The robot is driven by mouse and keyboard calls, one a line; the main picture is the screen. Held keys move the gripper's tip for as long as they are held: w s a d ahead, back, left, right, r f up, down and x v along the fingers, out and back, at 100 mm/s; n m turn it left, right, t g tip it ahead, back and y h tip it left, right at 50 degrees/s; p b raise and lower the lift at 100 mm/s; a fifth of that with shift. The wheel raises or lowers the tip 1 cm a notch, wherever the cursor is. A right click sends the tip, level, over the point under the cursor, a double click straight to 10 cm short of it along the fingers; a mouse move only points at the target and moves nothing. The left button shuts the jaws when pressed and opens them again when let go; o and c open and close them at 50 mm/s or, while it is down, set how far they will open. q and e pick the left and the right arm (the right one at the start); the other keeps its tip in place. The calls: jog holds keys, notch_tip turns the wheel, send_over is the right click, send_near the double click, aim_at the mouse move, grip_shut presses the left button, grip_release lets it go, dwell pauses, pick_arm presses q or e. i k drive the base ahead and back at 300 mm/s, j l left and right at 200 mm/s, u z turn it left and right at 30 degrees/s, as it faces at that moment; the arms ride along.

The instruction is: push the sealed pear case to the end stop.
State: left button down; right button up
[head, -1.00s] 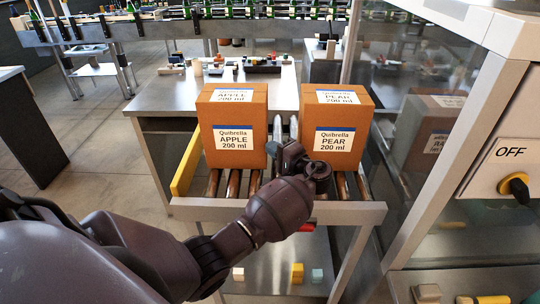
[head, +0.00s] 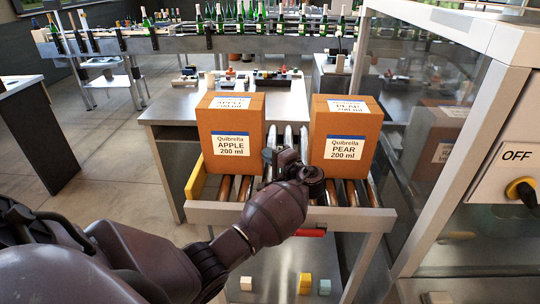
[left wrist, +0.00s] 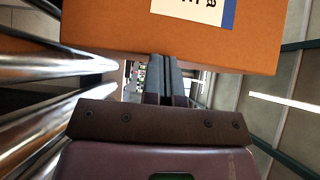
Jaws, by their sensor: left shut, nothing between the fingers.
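The pear case (head: 345,170) is a closed brown carton with a white and blue label, upright on the roller track (head: 330,193) at the right. A like apple case (head: 231,165) stands to its left, with a gap between them. My left gripper (head: 272,156) is shut and empty. It is at the near end of that gap, close to the apple case's lower right edge and left of the pear case. In the left wrist view its fingers (left wrist: 165,75) point past the edge of a carton (left wrist: 255,50); contact is unclear. My right gripper is out of view.
A yellow side plate (head: 195,178) edges the track at the left, and a metal rail (head: 350,218) crosses its front. A glass-walled cabinet (head: 470,120) with an OFF switch stands close on the right. A bottle line (head: 200,45) runs behind.

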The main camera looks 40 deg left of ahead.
aim_at(344, 132)
jog(key=k+l, duration=0.1)
jog(key=l, duration=0.75)
jog(key=k+l, duration=0.15)
jog(key=l, duration=0.3)
